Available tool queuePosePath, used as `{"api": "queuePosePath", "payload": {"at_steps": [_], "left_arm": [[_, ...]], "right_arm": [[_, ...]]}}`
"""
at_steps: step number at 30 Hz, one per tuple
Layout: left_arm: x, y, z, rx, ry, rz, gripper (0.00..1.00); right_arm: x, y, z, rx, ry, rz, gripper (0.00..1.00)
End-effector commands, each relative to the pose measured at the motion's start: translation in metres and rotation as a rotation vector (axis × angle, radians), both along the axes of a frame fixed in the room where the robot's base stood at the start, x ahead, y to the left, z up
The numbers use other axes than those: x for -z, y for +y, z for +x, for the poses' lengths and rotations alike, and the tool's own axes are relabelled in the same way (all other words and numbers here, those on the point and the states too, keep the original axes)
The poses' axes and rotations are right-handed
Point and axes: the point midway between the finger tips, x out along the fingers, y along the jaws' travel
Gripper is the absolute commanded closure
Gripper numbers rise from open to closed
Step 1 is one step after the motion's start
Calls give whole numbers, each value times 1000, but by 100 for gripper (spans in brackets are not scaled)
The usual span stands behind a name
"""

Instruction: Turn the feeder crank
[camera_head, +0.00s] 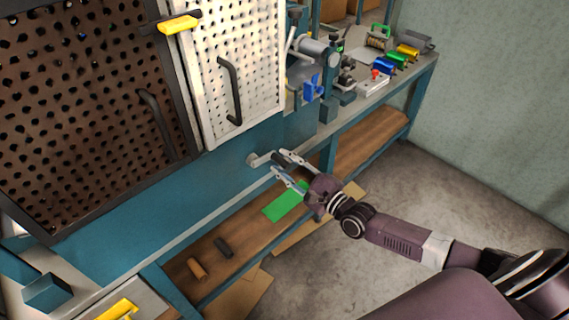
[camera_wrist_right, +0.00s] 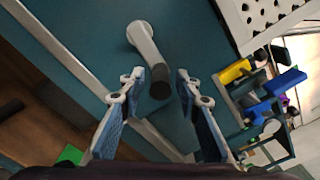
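The feeder crank (camera_head: 258,159) is a light grey arm with a dark grip, on the blue-green front of the bench below the white perforated door. In the right wrist view the crank (camera_wrist_right: 143,42) points toward me, and its round dark grip end (camera_wrist_right: 160,90) lies between my fingertips. My right gripper (camera_head: 279,164) is open at the crank. In the right wrist view its two fingers (camera_wrist_right: 160,84) stand apart on either side of the grip, with a visible gap on both sides. My left gripper is not in view.
Dark and white perforated doors (camera_head: 232,50) with black handles stand above the crank. The bench top (camera_head: 375,85) at the back right carries a vise-like device and several coloured rolls. A lower wooden shelf (camera_head: 370,145) holds a green sheet (camera_head: 287,203) and small cylinders. The floor at right is clear.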

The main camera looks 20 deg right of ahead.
Motion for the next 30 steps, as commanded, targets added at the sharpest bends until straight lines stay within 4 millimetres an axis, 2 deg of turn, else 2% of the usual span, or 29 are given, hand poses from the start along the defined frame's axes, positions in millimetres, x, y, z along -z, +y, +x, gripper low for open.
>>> {"api": "queuePosePath", "payload": {"at_steps": [8, 13, 24, 30], "left_arm": [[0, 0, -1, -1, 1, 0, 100], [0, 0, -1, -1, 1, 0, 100], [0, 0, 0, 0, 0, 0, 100], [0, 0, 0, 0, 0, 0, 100]], "right_arm": [[-1, 0, 0, 0, -1, 0, 66], [1, -4, -10, -1, 0, -1, 66], [1, -26, -72, -2, 3, -2, 66], [1, -36, -99, -1, 2, -2, 66]]}}
